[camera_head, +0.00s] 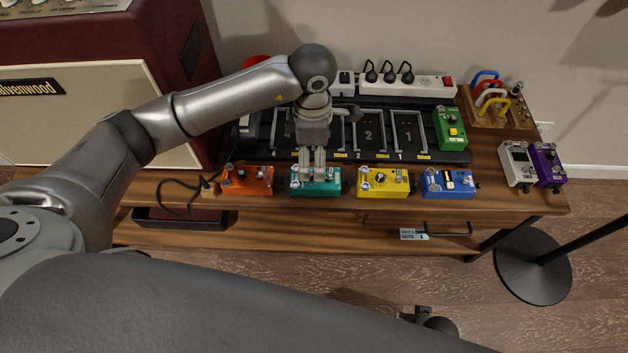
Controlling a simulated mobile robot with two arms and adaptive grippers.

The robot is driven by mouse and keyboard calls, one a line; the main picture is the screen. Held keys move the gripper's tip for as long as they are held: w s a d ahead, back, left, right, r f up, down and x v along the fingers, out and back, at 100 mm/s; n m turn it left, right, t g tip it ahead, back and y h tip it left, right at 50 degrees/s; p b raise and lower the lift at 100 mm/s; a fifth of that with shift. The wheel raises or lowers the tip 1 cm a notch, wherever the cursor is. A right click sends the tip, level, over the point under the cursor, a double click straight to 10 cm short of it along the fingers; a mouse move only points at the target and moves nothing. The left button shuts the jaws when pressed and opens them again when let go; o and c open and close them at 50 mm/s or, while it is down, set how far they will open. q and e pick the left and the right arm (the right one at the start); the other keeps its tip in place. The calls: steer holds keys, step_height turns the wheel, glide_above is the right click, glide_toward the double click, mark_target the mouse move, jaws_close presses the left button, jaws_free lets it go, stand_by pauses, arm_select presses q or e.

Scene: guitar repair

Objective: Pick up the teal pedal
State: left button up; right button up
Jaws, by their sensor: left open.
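The teal pedal (317,189) sits near the front edge of the wooden bench, between the orange pedal (247,181) and the yellow pedal (383,182). My left gripper (312,171) reaches down from above, with its fingertips at the teal pedal. The fingers are open and cover part of the pedal's top. I cannot tell whether they touch it.
A blue pedal (447,184) stands right of the yellow one. Behind is a black pedalboard (385,133) with numbered slots and a green pedal (449,128). A power strip (430,86), white pedal (517,163) and purple pedal (547,164) are farther off. A red amplifier (110,110) stands left.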

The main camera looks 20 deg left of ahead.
mark_target(312, 173)
arm_select(q)
step_height(312, 173, down, 4)
steer(key=shift+r, duration=0.25)
steer(key=f, duration=0.4)
steer(key=shift+s+f+b, duration=0.15)
steer(key=shift+s+b, duration=0.05)
steer(key=shift+b, duration=0.15)
steer(key=shift+f, duration=0.4)
steer(key=c, duration=0.4)
steer(key=shift+w+r, duration=0.1)
steer(key=c, duration=0.9)
arm_select(e)
steer(key=r, duration=0.1)
steer(key=w+r, duration=0.1)
steer(key=shift+w+r, duration=0.2)
steer(key=shift+r, duration=0.1)
